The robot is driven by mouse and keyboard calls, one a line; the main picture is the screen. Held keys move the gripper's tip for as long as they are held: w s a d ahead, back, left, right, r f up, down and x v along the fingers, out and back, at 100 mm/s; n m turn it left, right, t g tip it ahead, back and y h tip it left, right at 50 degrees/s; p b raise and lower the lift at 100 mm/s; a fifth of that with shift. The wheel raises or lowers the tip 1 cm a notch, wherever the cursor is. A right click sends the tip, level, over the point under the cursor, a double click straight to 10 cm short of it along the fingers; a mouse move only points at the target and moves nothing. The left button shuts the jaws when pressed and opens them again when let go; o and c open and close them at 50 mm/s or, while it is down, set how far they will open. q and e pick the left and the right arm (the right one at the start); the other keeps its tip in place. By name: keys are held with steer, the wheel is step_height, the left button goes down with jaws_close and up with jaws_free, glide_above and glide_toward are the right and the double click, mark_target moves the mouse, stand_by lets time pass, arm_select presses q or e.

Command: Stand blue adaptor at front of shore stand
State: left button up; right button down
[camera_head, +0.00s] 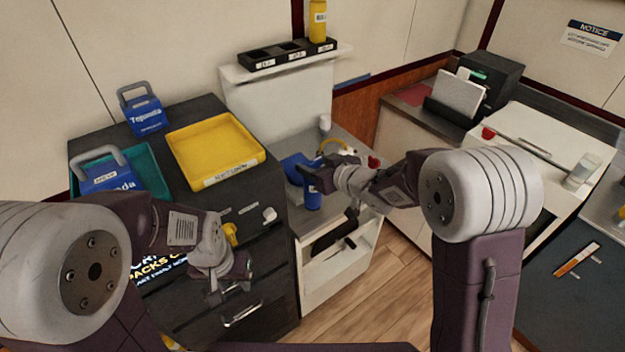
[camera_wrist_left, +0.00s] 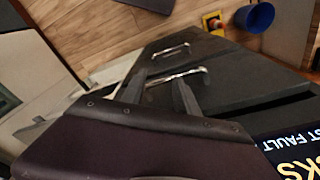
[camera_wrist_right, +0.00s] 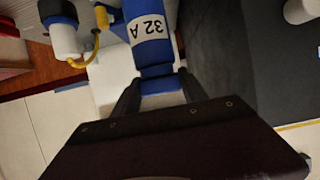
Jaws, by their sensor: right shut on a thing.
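The blue adaptor, with a white "32 A" label in the right wrist view (camera_wrist_right: 150,38), is between the fingers of my right gripper (camera_wrist_right: 160,82). In the head view the blue adaptor (camera_head: 312,196) hangs below my right gripper (camera_head: 318,180), over the front of the low grey-topped stand (camera_head: 350,135). Whether its lower end touches the stand cannot be told. My left gripper (camera_head: 232,280) is empty in front of the dark drawers. Its fingers are apart in the left wrist view (camera_wrist_left: 160,85), with a drawer handle beyond them.
A blue piece (camera_head: 294,166) and a white piece with a yellow cable (camera_head: 338,147) lie close behind the adaptor. A yellow tray (camera_head: 212,181), a teal tray (camera_head: 152,170) and blue handled boxes (camera_head: 146,115) stand on the dark cabinet. A black holder (camera_head: 262,60) is on the shelf.

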steer(key=shift+a+f+b, duration=0.1)
steer(key=shift+f+b, duration=0.25)
steer(key=shift+f, duration=1.8)
steer(key=c, duration=0.6)
jaws_free()
steer(key=v, duration=1.2)
steer(key=shift+s+p, duration=0.1)
steer(key=shift+p, duration=0.2)
